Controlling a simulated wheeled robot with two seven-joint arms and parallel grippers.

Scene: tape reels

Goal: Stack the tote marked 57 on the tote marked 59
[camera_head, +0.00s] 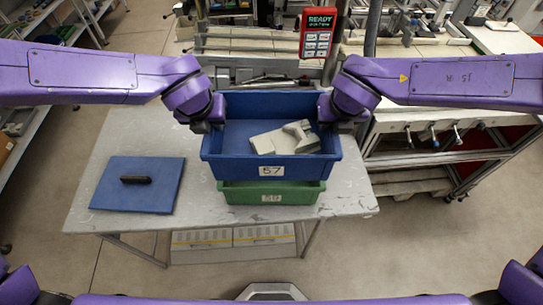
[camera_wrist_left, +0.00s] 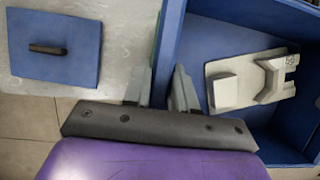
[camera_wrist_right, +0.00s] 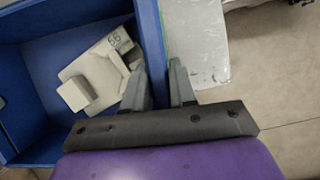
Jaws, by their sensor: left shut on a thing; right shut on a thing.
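The blue tote marked 57 (camera_head: 225,168) is upright, directly over the green tote marked 59 (camera_head: 236,196) on the table. The green tote shows mainly as its front wall below the blue one; I cannot tell whether the blue tote rests on it or hangs just above. A pale grey moulded piece (camera_head: 270,143) lies inside the blue tote. My left gripper (camera_head: 212,122) is shut on the blue tote's left side wall (camera_wrist_left: 172,45). My right gripper (camera_head: 340,124) is shut on its right side wall (camera_wrist_right: 152,40).
The grey table (camera_head: 100,212) holds a flat blue lid (camera_head: 150,195) with a black handle at the left. Bare tabletop shows around the lid and right of the totes. A bench with a red sign (camera_head: 319,32) stands behind, and a workbench with handles (camera_head: 440,130) at the right.

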